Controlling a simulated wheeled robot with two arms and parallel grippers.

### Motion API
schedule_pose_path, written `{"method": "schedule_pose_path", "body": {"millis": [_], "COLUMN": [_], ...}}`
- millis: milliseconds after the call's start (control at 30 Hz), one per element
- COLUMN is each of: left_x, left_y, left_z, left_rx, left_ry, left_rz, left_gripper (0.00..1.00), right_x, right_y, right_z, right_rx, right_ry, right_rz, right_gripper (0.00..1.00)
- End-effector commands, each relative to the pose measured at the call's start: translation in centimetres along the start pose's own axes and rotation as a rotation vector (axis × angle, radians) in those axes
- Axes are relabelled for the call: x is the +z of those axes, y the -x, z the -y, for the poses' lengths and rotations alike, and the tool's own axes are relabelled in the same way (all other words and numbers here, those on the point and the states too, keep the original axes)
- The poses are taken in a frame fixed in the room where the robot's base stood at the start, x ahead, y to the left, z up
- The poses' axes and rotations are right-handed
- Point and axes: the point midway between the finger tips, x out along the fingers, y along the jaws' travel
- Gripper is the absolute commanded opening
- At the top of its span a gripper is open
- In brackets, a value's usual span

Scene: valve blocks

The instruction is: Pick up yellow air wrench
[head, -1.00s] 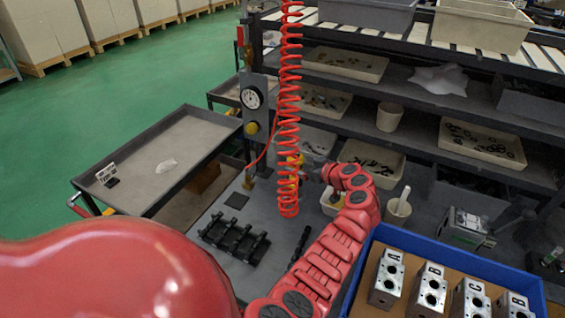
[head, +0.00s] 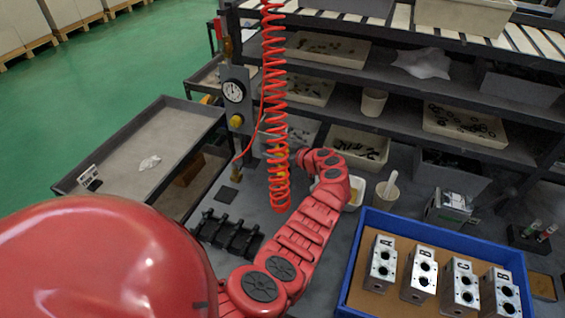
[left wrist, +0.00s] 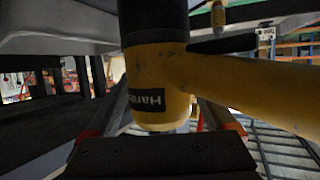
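The yellow air wrench (left wrist: 155,72) fills the middle of the left wrist view. It has a black upper part, a dark label and a yellow handle stretching right. In the head view it is mostly hidden behind the red coiled hose (head: 276,100). My left gripper (left wrist: 163,118) has one red finger on each side of the wrench's body, close to it. The wrench hides the contact, so I cannot tell whether the fingers press on it. In the head view my red arm reaches up to the hose. My right gripper is not in view.
A blue tray (head: 437,228) with several lettered metal blocks stands at the right. A black rack (head: 228,235) lies on the bench left of my arm. A grey cart (head: 150,135) is at the left. Shelves with bins (head: 465,125) stand behind.

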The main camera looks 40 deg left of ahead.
Motion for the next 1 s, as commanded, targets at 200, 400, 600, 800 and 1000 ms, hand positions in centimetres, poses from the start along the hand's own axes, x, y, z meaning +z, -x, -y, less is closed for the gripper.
{"method": "schedule_pose_path", "body": {"millis": [200,400,600,800,1000], "left_x": [-0.02,-0.01,-0.19,-0.2,-0.75], "left_y": [-0.06,-0.05,-0.02,-0.02,0.15], "left_z": [0.07,0.07,0.04,0.04,0.05], "left_rx": [-0.002,-0.002,-0.002,-0.002,-0.003], "left_ry": [0.0,-0.001,-0.001,0.0,0.002], "left_rz": [0.0,0.0,-0.003,-0.003,-0.005], "left_gripper": [0.46,0.1,0.0,0.0,0.0], "right_x": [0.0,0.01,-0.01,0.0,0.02], "right_y": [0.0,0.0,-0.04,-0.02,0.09], "right_z": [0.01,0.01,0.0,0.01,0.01], "right_rx": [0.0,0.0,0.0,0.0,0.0], "right_ry": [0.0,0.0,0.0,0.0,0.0], "right_rz": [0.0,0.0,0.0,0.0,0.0], "right_gripper": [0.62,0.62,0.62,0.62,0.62]}}
